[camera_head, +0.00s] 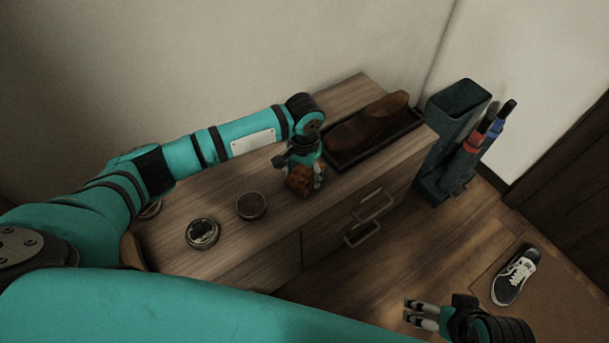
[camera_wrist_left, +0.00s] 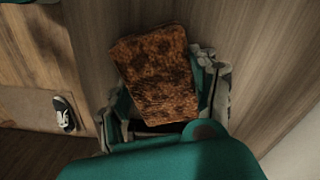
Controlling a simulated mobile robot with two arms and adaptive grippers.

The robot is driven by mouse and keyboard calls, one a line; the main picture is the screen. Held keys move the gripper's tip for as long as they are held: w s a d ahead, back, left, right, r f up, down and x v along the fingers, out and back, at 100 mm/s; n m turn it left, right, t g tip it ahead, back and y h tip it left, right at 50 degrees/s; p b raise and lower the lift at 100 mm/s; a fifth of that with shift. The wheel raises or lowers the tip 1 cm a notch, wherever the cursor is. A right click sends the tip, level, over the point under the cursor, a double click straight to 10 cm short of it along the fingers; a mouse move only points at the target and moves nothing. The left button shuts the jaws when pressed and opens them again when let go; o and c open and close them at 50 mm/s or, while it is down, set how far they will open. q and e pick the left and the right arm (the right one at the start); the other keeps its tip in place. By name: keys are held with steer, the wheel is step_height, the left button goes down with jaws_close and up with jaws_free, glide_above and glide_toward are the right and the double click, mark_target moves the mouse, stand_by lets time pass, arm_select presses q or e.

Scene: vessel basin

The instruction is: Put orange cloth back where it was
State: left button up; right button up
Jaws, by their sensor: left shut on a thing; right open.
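The orange cloth (camera_head: 298,180) is a folded, brown-stained orange rectangle. It also shows in the left wrist view (camera_wrist_left: 157,75), between the fingers. My left gripper (camera_head: 303,172) is shut on the cloth over the wooden cabinet top, near its front edge. Whether the cloth touches the top cannot be told. My right gripper (camera_head: 421,314) is open and empty over the floor, in front of the cabinet at the lower right.
The wooden cabinet (camera_head: 285,222) carries a brown shoe (camera_head: 365,128) on a dark tray (camera_head: 340,161), a small bowl (camera_head: 251,206) and a round tin (camera_head: 202,233). A dark umbrella stand (camera_head: 450,125) stands right of it. A black sneaker (camera_head: 514,277) lies on a mat (camera_head: 560,312).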

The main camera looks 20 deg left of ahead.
mark_target(305, 173)
steer(key=shift+r, duration=0.1)
arm_select(q)
steer(key=o, duration=1)
step_height(305, 173, up, 8)
steer(key=p, duration=0.3)
steer(key=shift+r+p, duration=0.45)
steer(key=shift+r, duration=1.65)
arm_select(e)
steer(key=shift+w+f+g, duration=0.15)
steer(key=shift+w+f, duration=0.05)
steer(key=shift+f, duration=0.75)
steer(key=shift+w+f+g, duration=0.15)
steer(key=shift+w+f, duration=0.05)
steer(key=shift+f, duration=0.75)
